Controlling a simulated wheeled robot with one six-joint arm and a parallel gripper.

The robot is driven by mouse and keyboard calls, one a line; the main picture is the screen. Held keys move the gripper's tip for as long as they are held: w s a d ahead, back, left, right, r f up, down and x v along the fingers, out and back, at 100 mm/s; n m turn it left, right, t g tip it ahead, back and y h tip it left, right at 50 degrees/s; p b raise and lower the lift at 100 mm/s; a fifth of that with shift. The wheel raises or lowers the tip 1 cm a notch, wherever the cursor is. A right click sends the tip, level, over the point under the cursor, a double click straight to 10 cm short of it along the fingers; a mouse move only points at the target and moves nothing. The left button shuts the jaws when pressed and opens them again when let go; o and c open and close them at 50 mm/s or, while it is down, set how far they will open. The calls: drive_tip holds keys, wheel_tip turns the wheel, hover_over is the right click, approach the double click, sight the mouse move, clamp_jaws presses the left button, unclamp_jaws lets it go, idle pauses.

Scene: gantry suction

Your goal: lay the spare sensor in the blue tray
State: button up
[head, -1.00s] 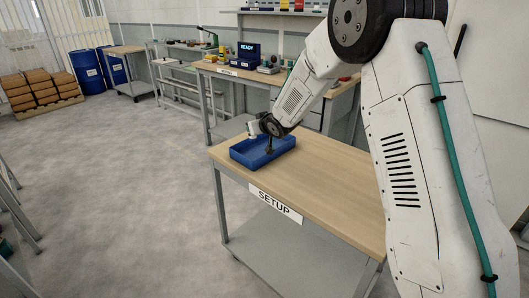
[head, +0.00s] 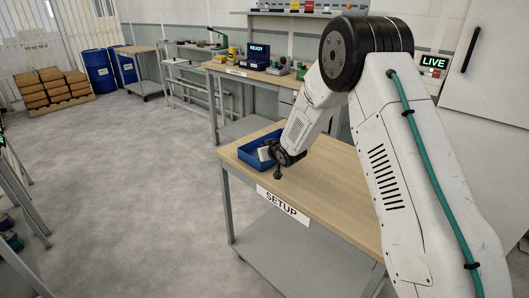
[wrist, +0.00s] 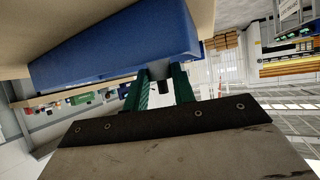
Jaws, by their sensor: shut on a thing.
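The blue tray (head: 246,152) lies on the wooden top of the SETUP bench, its right part hidden behind my arm. My gripper (head: 278,174) is low over the bench at the tray's near right side and seems outside its wall. In the wrist view the tray (wrist: 115,50) fills the upper left, close to the fingers. My gripper's green fingers (wrist: 163,88) are shut on a small dark thing, likely the spare sensor (wrist: 163,86); little of it shows. The tray's floor is mostly hidden.
The SETUP bench (head: 335,200) has bare wood to the right of and in front of the tray. A rear bench (head: 228,69) holds a READY display (head: 258,50) and several small items. Blue drums (head: 98,70) and stacked brown blocks (head: 52,88) stand far left. The floor at left is open.

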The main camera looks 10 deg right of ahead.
drive_tip(key=shift+f, duration=0.2)
drive_tip(key=o, duration=1)
drive_tip(key=shift+r, duration=0.15)
